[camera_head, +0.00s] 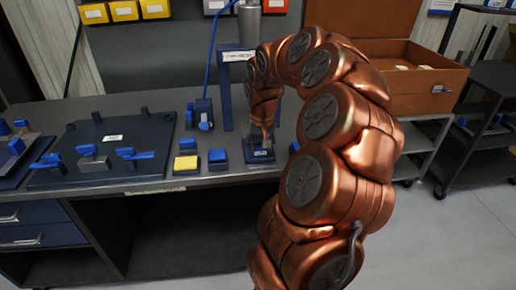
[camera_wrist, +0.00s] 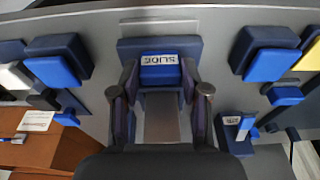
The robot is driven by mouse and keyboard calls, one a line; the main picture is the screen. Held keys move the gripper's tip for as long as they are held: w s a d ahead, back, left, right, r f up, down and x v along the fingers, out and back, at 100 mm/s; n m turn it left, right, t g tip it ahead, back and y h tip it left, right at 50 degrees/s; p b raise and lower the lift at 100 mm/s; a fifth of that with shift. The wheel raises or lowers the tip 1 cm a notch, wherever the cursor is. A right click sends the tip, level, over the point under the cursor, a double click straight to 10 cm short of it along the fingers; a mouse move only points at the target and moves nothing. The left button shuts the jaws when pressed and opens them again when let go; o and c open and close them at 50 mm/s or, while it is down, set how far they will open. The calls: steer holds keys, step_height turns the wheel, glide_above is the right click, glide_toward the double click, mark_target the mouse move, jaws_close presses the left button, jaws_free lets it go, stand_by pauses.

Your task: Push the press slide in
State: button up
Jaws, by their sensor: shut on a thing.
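The press slide (camera_wrist: 160,72) is a blue block labelled SLIDE, upside down in the wrist view, on a dark blue base (camera_wrist: 160,46). A flat silver strip (camera_wrist: 160,120) runs from it toward my wrist. My gripper (camera_wrist: 160,90) has one finger on each side of the slide and is shut on it. In the head view the slide base (camera_head: 262,157) shows at the bench edge below my gripper (camera_head: 262,140). The press frame (camera_head: 228,90) and its silver cylinder (camera_head: 249,24) stand behind. My arm hides part of the press.
The grey bench (camera_head: 150,183) holds a yellow-topped block (camera_head: 186,163), a blue block (camera_head: 217,160) and a dark fixture plate (camera_head: 110,140) with blue clamps to the left. A brown box (camera_head: 430,85) stands at right. Open floor (camera_head: 450,235) lies in front at right.

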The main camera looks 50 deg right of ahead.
mark_target(259, 143)
steer(key=shift+w+d+p, duration=0.35)
steer(key=shift+w+d, duration=0.6)
steer(key=shift+w, duration=0.2)
steer(key=shift+w+d+p, duration=0.35)
steer(key=shift+w+d, duration=0.25)
steer(key=shift+w, duration=0.2)
steer(key=shift+w+d+p, duration=0.35)
steer(key=shift+w+d, duration=0.25)
steer(key=shift+w, duration=0.2)
steer(key=shift+w+d+p, duration=0.45)
steer(key=shift+w+d, duration=0.2)
steer(key=shift+w, duration=0.15)
steer(key=shift+w+d+p, duration=0.4)
steer(key=shift+w+d, duration=0.2)
steer(key=shift+w, duration=0.2)
